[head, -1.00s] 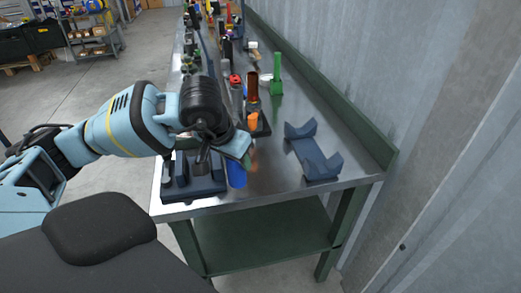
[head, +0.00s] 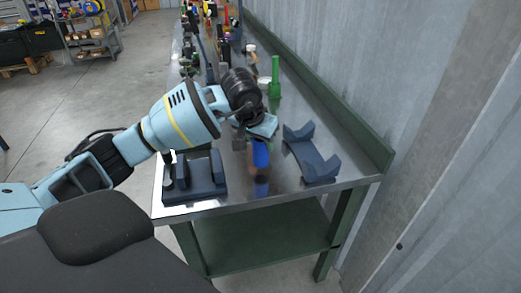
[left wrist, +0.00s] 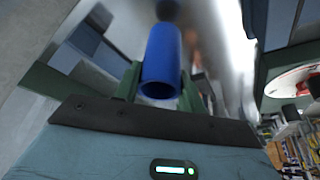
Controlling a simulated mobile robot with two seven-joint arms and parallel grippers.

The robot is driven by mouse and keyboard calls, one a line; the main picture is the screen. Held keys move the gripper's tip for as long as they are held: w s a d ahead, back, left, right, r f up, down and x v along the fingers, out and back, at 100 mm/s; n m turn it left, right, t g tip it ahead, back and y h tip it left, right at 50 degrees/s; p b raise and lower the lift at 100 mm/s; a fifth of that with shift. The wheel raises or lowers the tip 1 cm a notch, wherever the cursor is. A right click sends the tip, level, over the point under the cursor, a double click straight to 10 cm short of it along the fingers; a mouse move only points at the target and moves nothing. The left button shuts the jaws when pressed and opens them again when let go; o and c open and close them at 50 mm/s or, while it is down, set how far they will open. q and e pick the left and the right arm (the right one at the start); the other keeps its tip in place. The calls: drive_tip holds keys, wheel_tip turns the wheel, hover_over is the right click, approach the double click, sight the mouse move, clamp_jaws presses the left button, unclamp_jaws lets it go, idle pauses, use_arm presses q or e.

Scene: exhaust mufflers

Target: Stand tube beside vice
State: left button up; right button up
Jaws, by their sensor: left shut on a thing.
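A blue tube (head: 261,153) is upright, or nearly so, in my left gripper (head: 260,130), over the near part of the bench. In the left wrist view the hollow blue tube (left wrist: 162,62) sits between the two green fingers of the left gripper (left wrist: 158,80), which is shut on it. Its reflection shows below it in the head view; I cannot tell whether its foot touches the bench. The dark blue-grey vice (head: 196,178) is at the near left corner of the bench, left of the tube and apart from it. My right gripper is not in view.
A dark blue cradle (head: 312,160) with raised ends lies right of the tube on the steel bench (head: 245,207). A green upright part (head: 275,78) and several other parts stand farther back. Bare steel lies between vice and cradle, and a raised green edge (head: 370,140) runs along the wall.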

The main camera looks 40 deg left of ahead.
sight(261, 151)
use_arm(q)
drive_tip(key=shift+w+f, duration=0.1)
drive_tip(key=shift+f, duration=1.6)
drive_tip(key=shift+f, duration=0.1)
drive_tip(key=o, duration=1.1)
drive_tip(key=shift+o, duration=0.2)
drive_tip(key=v, duration=1.2)
drive_tip(key=shift+p, duration=0.35)
